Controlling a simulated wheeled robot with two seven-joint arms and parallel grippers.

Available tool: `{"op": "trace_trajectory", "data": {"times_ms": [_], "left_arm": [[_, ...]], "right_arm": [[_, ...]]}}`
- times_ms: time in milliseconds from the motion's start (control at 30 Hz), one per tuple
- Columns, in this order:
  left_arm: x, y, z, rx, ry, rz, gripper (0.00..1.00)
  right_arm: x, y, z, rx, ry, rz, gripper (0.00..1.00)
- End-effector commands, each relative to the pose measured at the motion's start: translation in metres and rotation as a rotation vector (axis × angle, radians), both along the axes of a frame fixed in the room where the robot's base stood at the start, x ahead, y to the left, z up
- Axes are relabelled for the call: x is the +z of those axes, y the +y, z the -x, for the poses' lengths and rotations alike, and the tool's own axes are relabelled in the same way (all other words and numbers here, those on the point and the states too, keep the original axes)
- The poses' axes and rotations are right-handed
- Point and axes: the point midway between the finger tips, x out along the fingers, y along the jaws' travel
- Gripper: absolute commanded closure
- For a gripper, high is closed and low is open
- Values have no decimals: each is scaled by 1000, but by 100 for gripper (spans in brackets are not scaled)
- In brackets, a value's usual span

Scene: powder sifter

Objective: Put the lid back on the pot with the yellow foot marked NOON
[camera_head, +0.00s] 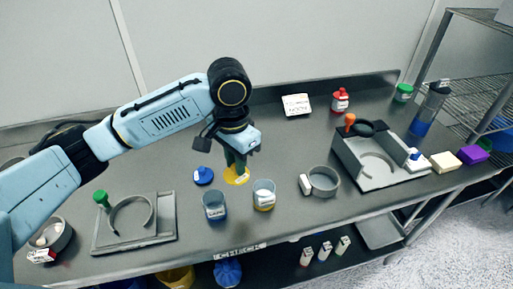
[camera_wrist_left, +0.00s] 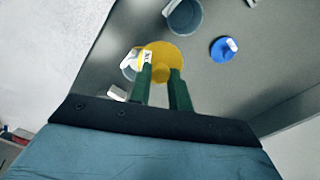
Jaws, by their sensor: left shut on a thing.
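My left gripper (camera_head: 236,166) is shut on a yellow lid (camera_head: 236,176) and holds it near the two pots. In the left wrist view the green fingers (camera_wrist_left: 162,88) meet the yellow lid (camera_wrist_left: 164,52), which partly covers a pot (camera_wrist_left: 129,66) below it. The yellow-footed pot (camera_head: 264,195) stands open, with a white label too small to read. A blue-footed pot (camera_head: 215,206) stands to its left; an open pot also shows at the top of the wrist view (camera_wrist_left: 184,17). A blue lid (camera_head: 203,176) lies behind it. My right gripper is out of view.
A grey fixture (camera_head: 134,224) with a green knob is at left, a larger grey stand (camera_head: 378,172) at right. A grey ring (camera_head: 324,181) lies between pots and stand. A white card (camera_head: 296,104) and a red bottle (camera_head: 340,99) are at the back.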

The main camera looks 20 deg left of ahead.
Motion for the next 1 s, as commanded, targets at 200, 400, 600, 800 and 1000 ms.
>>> {"op": "trace_trajectory", "data": {"times_ms": [200,400,600,800,1000], "left_arm": [[6,-9,-5,-499,-1,8,100],[8,-19,-10,-963,-4,14,100],[10,-28,-15,-1426,-10,19,100],[12,-37,-19,-1890,-15,18,100],[14,-45,-23,-2355,-18,17,100]], "right_arm": [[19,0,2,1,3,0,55],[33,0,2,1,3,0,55],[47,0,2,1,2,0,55],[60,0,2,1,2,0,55],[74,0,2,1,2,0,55]]}}
